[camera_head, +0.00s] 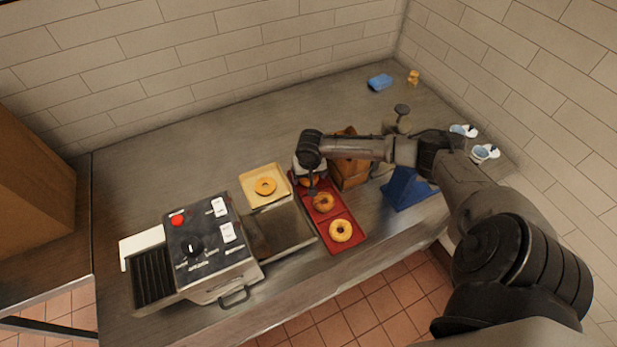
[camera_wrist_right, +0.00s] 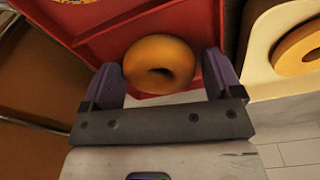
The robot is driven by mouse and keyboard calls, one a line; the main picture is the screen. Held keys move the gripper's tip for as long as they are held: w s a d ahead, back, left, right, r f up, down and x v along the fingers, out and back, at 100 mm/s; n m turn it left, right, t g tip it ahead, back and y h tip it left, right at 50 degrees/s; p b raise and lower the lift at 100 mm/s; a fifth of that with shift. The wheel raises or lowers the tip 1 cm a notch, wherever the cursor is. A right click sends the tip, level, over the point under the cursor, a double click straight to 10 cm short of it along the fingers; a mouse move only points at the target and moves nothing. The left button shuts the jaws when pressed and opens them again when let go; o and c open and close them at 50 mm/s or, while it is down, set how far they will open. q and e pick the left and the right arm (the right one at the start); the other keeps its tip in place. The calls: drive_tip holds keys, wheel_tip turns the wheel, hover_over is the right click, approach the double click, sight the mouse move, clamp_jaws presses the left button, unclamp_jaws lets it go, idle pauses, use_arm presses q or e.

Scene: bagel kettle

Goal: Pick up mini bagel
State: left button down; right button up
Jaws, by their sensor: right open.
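A mini bagel (camera_wrist_right: 150,60) lies at the end of the red tray (camera_wrist_right: 115,40), between the two purple fingers of my right gripper (camera_wrist_right: 163,75) in the right wrist view. The fingers are apart, one on each side of the bagel; I cannot tell if they touch it. In the head view my right gripper (camera_head: 310,187) is over the far end of the red tray (camera_head: 353,248), mostly covering that bagel (camera_head: 309,181). Two more bagels, a browner one (camera_head: 323,209) and a pale one (camera_head: 341,238), lie nearer on the tray. My left gripper is out of view.
A pale yellow tray (camera_head: 250,174) with one bagel (camera_head: 265,186) stands left of the red tray. A black-panelled machine (camera_head: 208,250) is farther left. A wooden box (camera_head: 350,174) and a blue object (camera_head: 405,190) stand to the right. The back left counter is clear.

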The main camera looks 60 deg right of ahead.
drive_tip(key=shift+c, duration=0.3)
drive_tip(key=c, duration=0.6)
drive_tip(key=shift+r, duration=0.1)
wheel_tip(320, 180, up, 10)
drive_tip(key=shift+f+p, duration=0.1)
drive_tip(key=shift+p, duration=0.35)
